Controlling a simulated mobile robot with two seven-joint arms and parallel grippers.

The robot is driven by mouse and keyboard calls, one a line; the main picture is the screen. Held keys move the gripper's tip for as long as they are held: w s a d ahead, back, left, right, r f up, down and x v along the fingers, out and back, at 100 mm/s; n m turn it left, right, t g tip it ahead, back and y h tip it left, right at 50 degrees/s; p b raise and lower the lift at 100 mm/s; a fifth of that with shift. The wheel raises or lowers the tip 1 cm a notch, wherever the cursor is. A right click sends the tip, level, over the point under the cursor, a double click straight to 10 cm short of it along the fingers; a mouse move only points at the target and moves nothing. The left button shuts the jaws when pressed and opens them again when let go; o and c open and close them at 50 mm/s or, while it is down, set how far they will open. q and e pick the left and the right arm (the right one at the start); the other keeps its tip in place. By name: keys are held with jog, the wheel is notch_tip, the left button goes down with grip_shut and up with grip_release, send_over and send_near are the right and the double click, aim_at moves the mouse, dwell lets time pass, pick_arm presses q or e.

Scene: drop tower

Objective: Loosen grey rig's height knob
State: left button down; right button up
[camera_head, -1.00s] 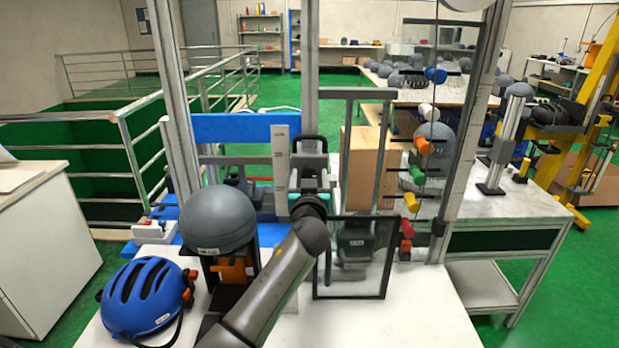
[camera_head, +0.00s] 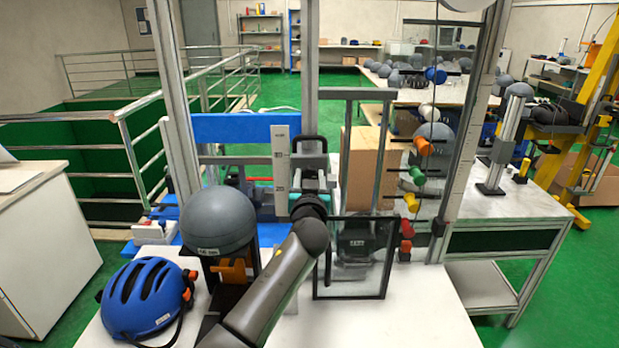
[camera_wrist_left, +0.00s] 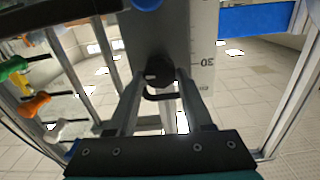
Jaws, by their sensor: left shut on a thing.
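My left arm reaches up from the bottom middle of the head view, and its wrist and hand cover part of the rig. My left gripper (camera_wrist_left: 163,80) is shut on a black knob (camera_wrist_left: 159,71) in the left wrist view. A black loop shows just beneath the knob, between the fingers. In the head view the gripper (camera_head: 309,165) is at a pale upright plate (camera_head: 281,165), with the knob hidden there. My right gripper is out of view.
A grey headform (camera_head: 217,222) and a blue helmet (camera_head: 145,297) stand on the white table at left. A dark-framed clear panel (camera_head: 352,288) stands right of my arm. Several coloured knobs, one green (camera_head: 417,177), line the right post. A cardboard box (camera_head: 364,165) stands behind.

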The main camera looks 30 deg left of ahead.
pick_arm(q)
jog(key=m, duration=0.3)
jog(key=shift+d+m+p, duration=0.1)
jog(key=shift+m+p, duration=0.25)
jog(key=shift+m, duration=0.05)
jog(key=m+p, duration=0.1)
jog(key=m, duration=0.3)
jog(key=m+p, duration=0.1)
jog(key=m, duration=0.4)
jog(key=shift+w+p, duration=0.1)
jog(key=shift+p, duration=0.2)
jog(key=shift+f+m+p, duration=0.15)
jog(key=shift+m+p, duration=0.5)
jog(key=shift+m, duration=1.55)
jog(key=shift+c, duration=1.6)
grip_release()
jog(key=shift+d, duration=0.1)
